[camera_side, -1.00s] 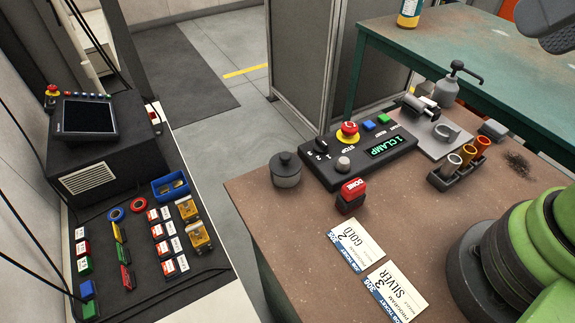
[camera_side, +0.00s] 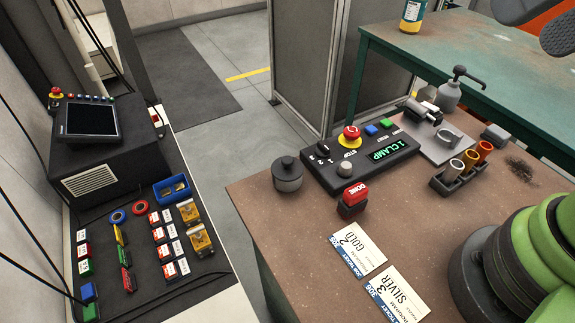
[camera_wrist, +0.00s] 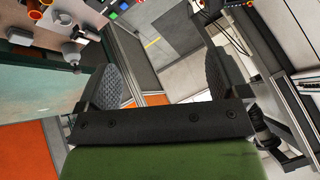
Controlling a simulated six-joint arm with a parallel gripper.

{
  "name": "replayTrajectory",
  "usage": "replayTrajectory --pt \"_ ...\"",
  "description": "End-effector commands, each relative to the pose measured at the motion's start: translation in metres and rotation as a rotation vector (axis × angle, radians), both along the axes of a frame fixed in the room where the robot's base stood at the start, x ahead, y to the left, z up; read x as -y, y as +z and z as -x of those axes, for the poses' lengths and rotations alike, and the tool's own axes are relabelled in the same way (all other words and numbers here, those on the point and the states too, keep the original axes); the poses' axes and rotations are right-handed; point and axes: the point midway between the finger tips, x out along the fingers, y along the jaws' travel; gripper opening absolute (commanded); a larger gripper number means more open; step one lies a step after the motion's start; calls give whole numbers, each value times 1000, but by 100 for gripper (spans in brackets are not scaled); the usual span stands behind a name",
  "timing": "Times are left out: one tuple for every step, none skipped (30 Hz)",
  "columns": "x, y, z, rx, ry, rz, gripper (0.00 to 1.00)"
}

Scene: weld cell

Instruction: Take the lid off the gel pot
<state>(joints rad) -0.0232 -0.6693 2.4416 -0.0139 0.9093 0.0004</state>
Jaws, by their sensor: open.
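The gel pot (camera_side: 287,177) is a small dark grey round pot at the left edge of the brown table. Its lid (camera_side: 286,163), with a small knob on top, sits on it. My gripper (camera_wrist: 163,88) shows in the wrist view with its two dark textured fingers wide apart and nothing between them. In the side view only part of it shows at the top right corner, high above the table and far from the pot. The pot cannot be made out in the wrist view.
Right of the pot stand a control box (camera_side: 362,160) with a red stop button and a red DONE stamp (camera_side: 353,198). Two job tickets (camera_side: 358,247) lie in front. A rack of cups (camera_side: 460,172) and a pump bottle (camera_side: 449,95) stand further right. The table's left edge is close to the pot.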

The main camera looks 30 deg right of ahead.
Motion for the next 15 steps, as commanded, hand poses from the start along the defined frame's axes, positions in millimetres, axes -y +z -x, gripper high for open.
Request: replayTrajectory --pt "-3 2 -11 -30 21 7 93" --pt "-5 3 -18 -47 35 14 93" --pt "-8 3 -29 -74 55 23 93" --pt "-11 3 -38 -93 72 31 93" --pt "-14 3 -47 -113 89 40 93" --pt "-19 1 -59 -141 112 52 93" --pt "-23 -1 -69 -161 128 61 93" --pt "-27 -4 -78 -181 146 71 93" --pt "-33 -9 -90 -207 168 84 93" --pt "-38 -13 -100 -226 185 94 93" --pt "-43 -19 -108 -248 202 106 93" --pt "-50 -26 -120 -272 224 120 93" --pt "-56 -33 -128 -291 242 131 93" --pt "-62 -41 -136 -310 258 144 93" --pt "-70 -52 -146 -336 280 159 93"
